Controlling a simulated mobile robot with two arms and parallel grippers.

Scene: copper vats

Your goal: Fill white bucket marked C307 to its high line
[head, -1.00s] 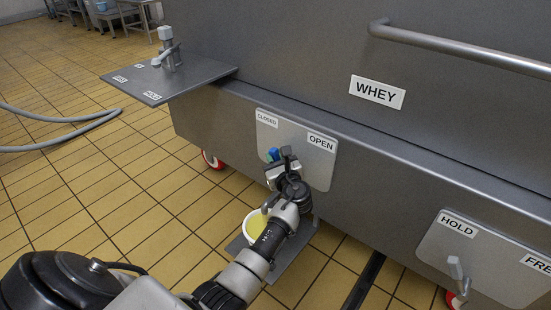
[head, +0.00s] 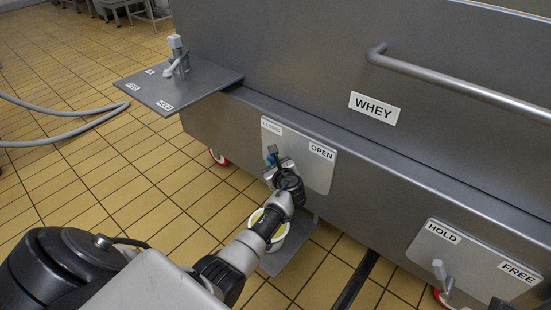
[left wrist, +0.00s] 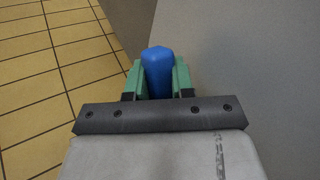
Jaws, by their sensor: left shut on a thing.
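A white bucket (head: 255,217) with pale yellow liquid stands on a low grey plate (head: 296,246) under the tank marked WHEY. My left forearm hides much of it, and its mark and high line cannot be seen. On the tank front is a valve panel (head: 316,172) labelled CLOSED on the left and OPEN on the right. My left gripper (head: 271,160) is shut on the blue valve handle (left wrist: 157,74), whose tip shows between the green finger pads in the left wrist view. The handle is nearer the CLOSED label. My right gripper is not in view.
A grey side shelf (head: 180,90) with a small lever sticks out at the tank's left. A second panel (head: 475,262) reads HOLD and FREE. A grey hose (head: 70,135) lies on the tiled floor at left. Open floor lies left of the tank.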

